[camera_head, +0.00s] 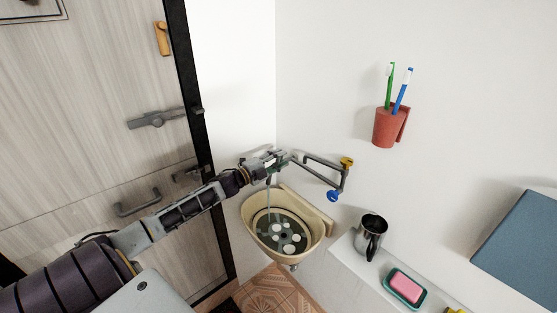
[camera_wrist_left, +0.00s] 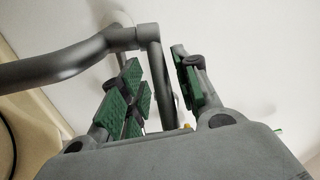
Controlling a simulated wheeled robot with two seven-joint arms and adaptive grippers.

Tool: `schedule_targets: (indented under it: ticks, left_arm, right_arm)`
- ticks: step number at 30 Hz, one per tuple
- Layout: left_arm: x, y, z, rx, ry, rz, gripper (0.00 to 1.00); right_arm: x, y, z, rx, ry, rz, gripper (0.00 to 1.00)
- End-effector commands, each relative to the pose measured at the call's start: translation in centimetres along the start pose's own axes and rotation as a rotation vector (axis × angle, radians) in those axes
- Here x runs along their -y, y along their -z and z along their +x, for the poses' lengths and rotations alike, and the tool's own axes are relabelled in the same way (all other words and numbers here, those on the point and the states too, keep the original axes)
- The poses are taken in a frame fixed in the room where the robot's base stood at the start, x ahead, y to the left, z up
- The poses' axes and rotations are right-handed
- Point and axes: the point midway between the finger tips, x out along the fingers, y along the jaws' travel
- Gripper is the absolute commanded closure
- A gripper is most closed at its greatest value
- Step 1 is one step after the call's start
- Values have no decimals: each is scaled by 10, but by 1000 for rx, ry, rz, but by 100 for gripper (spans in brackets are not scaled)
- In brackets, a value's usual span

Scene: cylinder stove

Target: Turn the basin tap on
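The basin tap (camera_head: 322,165) is a grey pipe on the white wall, with a yellow knob (camera_head: 347,162) and a blue knob (camera_head: 333,196) at its right end. My left gripper (camera_head: 278,157) is at the pipe's left end, above the basin (camera_head: 253,237). A thin pale-blue stream (camera_head: 268,200) runs from below the gripper into the basin. In the left wrist view, the green-padded fingers (camera_wrist_left: 160,88) are apart, with the grey pipe (camera_wrist_left: 70,62) close beyond them. I cannot tell whether they touch it. My right gripper is not in view.
A door (camera_head: 85,120) with handles stands at the left. A red toothbrush cup (camera_head: 387,127) is on the wall. A blue panel (camera_head: 520,250) is at the right.

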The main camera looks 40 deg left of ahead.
Motion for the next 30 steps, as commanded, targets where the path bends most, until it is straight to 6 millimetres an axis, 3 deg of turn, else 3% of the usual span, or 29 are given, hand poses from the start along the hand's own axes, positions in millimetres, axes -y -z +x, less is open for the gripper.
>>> schedule_targets:
  ticks: [16,30]
  left_arm:
    - [1,0,-3,-1,2,1,64]
    - [1,1,-26,-2,2,0,64]
  right_arm:
    - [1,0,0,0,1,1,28]
    - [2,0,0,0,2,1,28]
